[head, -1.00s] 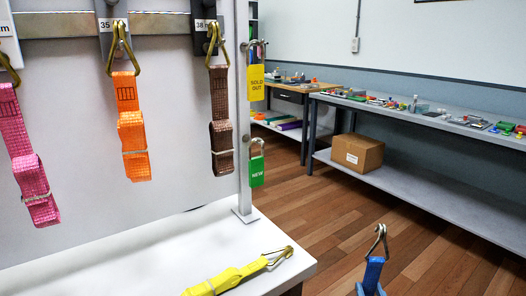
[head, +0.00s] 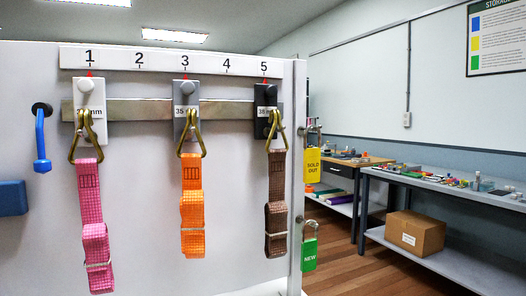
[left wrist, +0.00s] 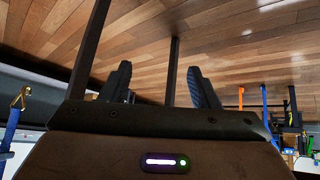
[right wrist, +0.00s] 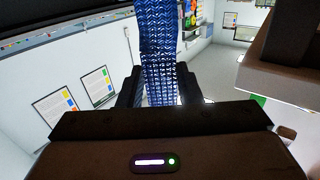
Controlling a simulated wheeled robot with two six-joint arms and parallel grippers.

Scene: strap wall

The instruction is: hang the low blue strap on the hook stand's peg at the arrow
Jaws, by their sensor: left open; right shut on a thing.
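A blue woven strap (right wrist: 158,40) runs between the fingers of my right gripper (right wrist: 160,88), which is shut on it. A blue strap end with a brass hook (left wrist: 18,100) also shows at the left edge of the left wrist view. My left gripper (left wrist: 160,85) is open and empty, with wooden floor behind it. Neither gripper shows in the head view. There, a white panel carries a pink strap (head: 92,230) under 1, an orange strap (head: 191,210) under 3 and a brown strap (head: 277,200) under 5. I cannot identify the hook stand or its arrowed peg.
A blue hanging tool (head: 41,140) and a blue block (head: 11,198) are at the panel's left. A grey bench (head: 440,190) with small items and a cardboard box (head: 415,233) stand behind.

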